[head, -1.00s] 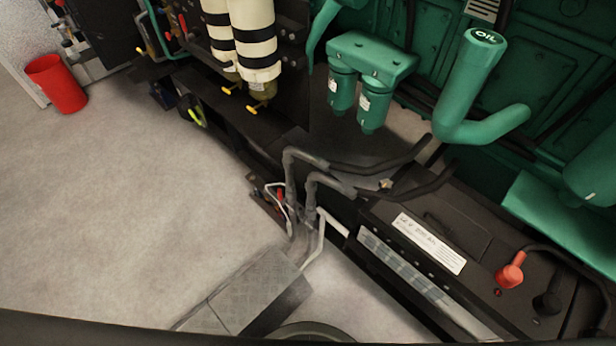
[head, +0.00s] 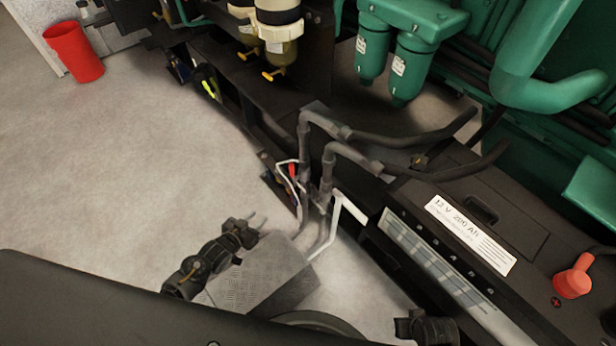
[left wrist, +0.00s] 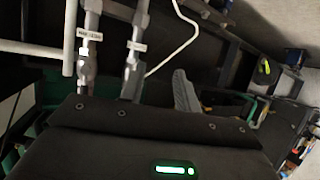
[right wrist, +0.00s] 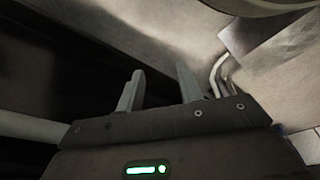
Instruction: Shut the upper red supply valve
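Two grey pipes (head: 304,150) rise beside the black base frame. A small red part (head: 292,171), possibly a valve handle, shows beside them; I cannot tell whether it is the upper red supply valve or how it is turned. A white lever-like bar (head: 349,207) stands right of the pipes.
A chequered metal step or box (head: 255,275) lies below the left gripper. A black battery (head: 480,225) with a red terminal cap (head: 574,277) is at right. Green filters (head: 385,55) hang above. A red bin (head: 73,52) stands far left; the left floor is clear.

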